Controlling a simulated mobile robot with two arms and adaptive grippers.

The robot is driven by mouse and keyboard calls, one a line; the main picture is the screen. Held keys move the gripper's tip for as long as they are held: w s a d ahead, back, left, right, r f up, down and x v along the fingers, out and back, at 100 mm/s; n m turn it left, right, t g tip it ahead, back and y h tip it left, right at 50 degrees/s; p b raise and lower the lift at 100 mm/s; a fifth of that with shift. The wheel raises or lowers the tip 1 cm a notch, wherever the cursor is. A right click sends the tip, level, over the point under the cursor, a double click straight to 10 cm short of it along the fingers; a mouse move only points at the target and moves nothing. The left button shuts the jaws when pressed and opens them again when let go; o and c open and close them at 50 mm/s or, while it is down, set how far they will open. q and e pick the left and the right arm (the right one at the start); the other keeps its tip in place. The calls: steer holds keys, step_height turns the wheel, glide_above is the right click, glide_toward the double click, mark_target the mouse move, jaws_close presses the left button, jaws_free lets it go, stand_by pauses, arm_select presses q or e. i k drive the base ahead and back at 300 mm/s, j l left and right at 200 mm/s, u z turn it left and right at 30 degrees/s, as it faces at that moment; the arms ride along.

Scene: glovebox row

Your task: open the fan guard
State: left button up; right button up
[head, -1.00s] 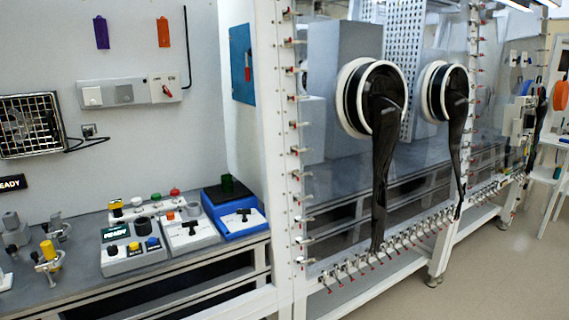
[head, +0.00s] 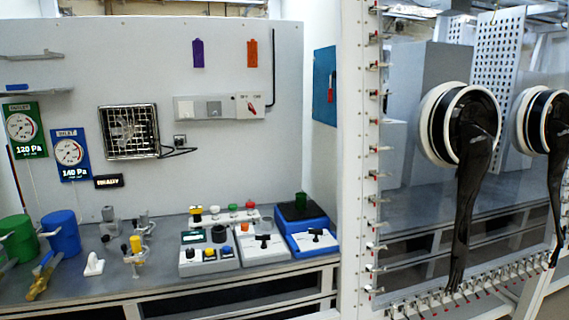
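The fan guard (head: 129,131) is a square wire grille over a dark fan on the grey back wall, left of centre in the head view. It lies flat over the fan and looks closed. A cable runs from its lower right to a small wall socket (head: 180,141). Neither of my grippers is in view.
Below the guard a grey bench (head: 150,268) holds valves, a control box (head: 208,251) with buttons and a blue box (head: 300,228). Gauges (head: 22,127) hang at left with a blue canister (head: 62,233) below. A glovebox (head: 430,230) with black gloves stands at right.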

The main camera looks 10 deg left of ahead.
mark_target(151, 141)
steer(key=u, duration=1.3)
